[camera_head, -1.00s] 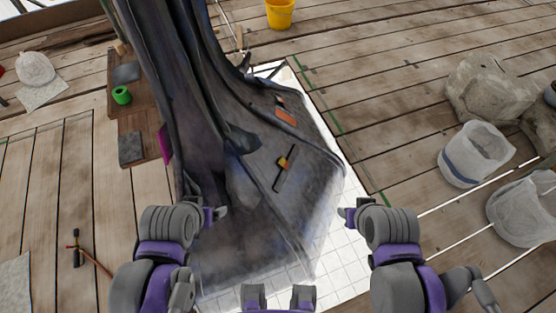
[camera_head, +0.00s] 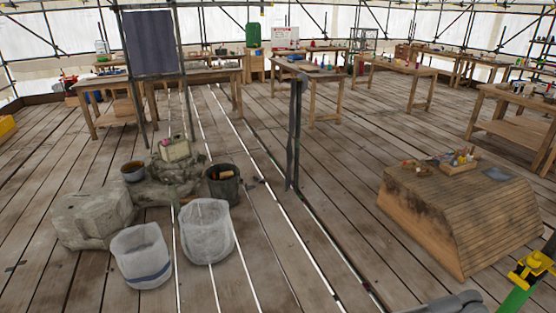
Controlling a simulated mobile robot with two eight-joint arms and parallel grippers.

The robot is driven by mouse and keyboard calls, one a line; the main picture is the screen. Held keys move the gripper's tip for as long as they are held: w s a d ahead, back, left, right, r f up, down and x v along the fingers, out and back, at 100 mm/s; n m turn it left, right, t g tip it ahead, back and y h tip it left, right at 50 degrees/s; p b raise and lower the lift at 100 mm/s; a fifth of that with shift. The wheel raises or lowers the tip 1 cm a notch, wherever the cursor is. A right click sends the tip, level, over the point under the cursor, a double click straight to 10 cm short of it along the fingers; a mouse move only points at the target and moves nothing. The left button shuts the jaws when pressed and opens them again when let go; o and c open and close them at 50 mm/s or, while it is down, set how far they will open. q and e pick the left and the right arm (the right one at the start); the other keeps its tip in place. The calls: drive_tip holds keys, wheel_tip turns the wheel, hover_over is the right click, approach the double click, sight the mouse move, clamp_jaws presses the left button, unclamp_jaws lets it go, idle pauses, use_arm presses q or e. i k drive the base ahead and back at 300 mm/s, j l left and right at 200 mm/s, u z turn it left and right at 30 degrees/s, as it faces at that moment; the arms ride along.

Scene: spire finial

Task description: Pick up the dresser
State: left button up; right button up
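I cannot pick out a dresser for certain in the head view; small tools on the benches are too far off to tell apart. A low wooden block with sloping sides (camera_head: 455,215) stands at the right. A grey rounded part, probably of my own arm, shows at the bottom right edge. The fingers of both my grippers are out of view.
Pale stones (camera_head: 92,217), a dark bucket (camera_head: 223,185) and two whitish sacks or tubs (camera_head: 208,232) (camera_head: 141,256) stand at left. A thin dark post (camera_head: 294,135) rises mid-floor. Workbenches (camera_head: 310,75) line the back. A green and yellow object (camera_head: 528,272) is at lower right.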

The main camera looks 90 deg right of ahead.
sight(410, 164)
drive_tip(key=z, duration=3.95)
drive_tip(key=i, duration=1.95)
drive_tip(key=i+u, duration=0.1)
drive_tip(key=i, duration=1.85)
drive_tip(key=i+l+u, duration=0.1)
drive_tip(key=i, duration=0.85)
drive_tip(key=i+l, duration=0.15)
drive_tip(key=i, duration=0.8)
